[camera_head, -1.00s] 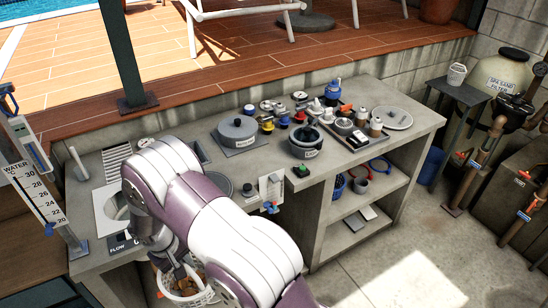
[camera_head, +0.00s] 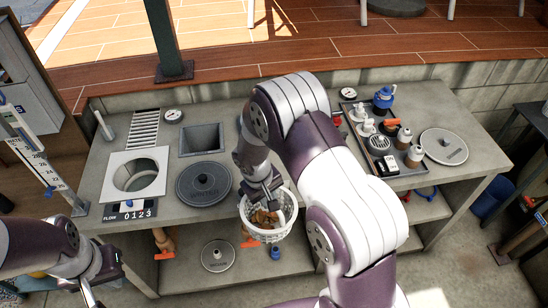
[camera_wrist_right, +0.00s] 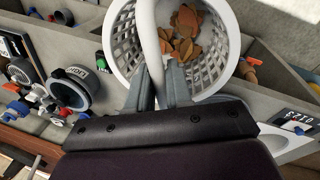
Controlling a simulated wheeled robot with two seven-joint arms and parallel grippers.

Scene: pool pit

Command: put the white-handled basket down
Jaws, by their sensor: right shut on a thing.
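The white perforated basket (camera_head: 268,237) holds brown leaves and appears in front of the counter's front edge. Its height relative to the counter top is hard to tell. My right gripper (camera_head: 266,193) is shut on its white handle. In the right wrist view the handle (camera_wrist_right: 148,35) runs up from between the fingers (camera_wrist_right: 160,88), with the basket (camera_wrist_right: 222,45) beyond them. My left gripper (camera_head: 92,292) is at the lower left of the head view, cut by the frame edge and apart from the basket; its jaws do not show clearly.
The grey counter (camera_head: 108,180) carries a square white skimmer frame (camera_head: 157,160), a round grey lid (camera_head: 204,184), a square opening (camera_head: 202,139) and a crowded tray (camera_head: 374,165). A flow counter (camera_head: 130,211) sits at its front left. Another lid (camera_head: 218,256) lies on the shelf below.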

